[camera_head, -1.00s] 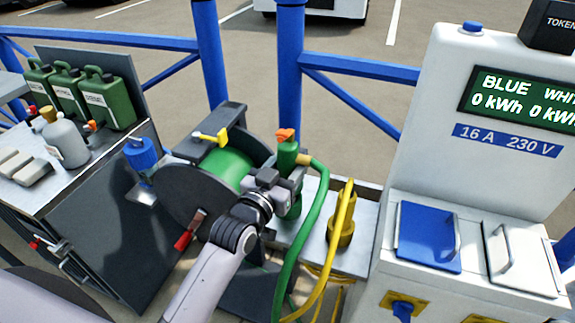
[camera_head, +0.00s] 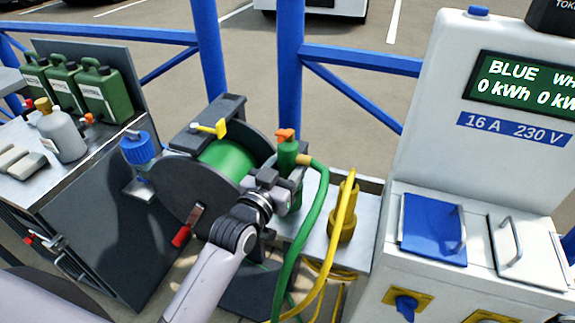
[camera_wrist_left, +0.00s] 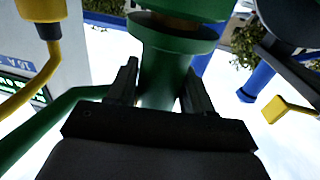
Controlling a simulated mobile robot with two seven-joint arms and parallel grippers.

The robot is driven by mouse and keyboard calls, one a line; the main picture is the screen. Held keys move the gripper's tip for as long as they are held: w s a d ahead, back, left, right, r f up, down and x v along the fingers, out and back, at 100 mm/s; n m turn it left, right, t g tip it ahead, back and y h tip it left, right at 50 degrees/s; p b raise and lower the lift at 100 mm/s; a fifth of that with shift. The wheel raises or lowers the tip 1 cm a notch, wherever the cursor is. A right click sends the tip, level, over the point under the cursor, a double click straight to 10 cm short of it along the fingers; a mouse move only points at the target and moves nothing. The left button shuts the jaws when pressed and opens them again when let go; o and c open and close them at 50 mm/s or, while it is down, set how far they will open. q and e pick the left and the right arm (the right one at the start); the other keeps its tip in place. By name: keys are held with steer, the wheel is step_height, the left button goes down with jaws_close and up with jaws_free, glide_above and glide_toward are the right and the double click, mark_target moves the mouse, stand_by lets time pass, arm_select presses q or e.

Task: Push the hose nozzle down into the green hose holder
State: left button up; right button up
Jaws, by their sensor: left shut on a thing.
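The green hose nozzle (camera_head: 288,157) with its orange top stands roughly upright beside the hose reel, with a green hose (camera_head: 316,215) running from it. My left gripper (camera_head: 273,184) is shut on the nozzle body from the near left side. In the left wrist view, which looks upside down, the nozzle (camera_wrist_left: 166,75) sits between the two fingers (camera_wrist_left: 159,82). A wider green collar and a brown band show beyond it. The green hose holder (camera_head: 297,197) is mostly hidden behind my gripper; I cannot tell how deep the nozzle sits in it. My right gripper is not in view.
The hose reel (camera_head: 175,185) stands close left of my gripper. A yellow holder (camera_head: 343,225) with a yellow hose stands close right. The white power pedestal (camera_head: 420,150) is farther right, and a bench with green canisters (camera_head: 100,95) is at left.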

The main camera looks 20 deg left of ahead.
mark_target(283, 177)
arm_select(q)
steer(key=shift+r+p, duration=0.15)
steer(key=shift+p, duration=0.3)
stand_by(0.6)
steer(key=shift+f+b, duration=0.4)
steer(key=shift+f, duration=0.2)
stand_by(0.4)
steer(key=o, duration=1.1)
steer(key=shift+o, duration=0.2)
steer(key=shift+f, duration=0.15)
steer(key=shift+s+a+p, duration=0.15)
steer(key=shift+s+p, duration=0.45)
steer(key=shift+s, duration=0.25)
steer(key=shift+s+a+p, duration=0.15)
steer(key=shift+s+p, duration=0.3)
steer(key=shift+s, duration=0.4)
steer(key=shift+s+a+p, duration=0.1)
steer(key=shift+s+p, duration=0.35)
steer(key=shift+s, duration=0.35)
steer(key=s+a+p, duration=0.1)
steer(key=s+p, duration=0.1)
steer(key=s, duration=0.4)
steer(key=shift+w, duration=0.1)
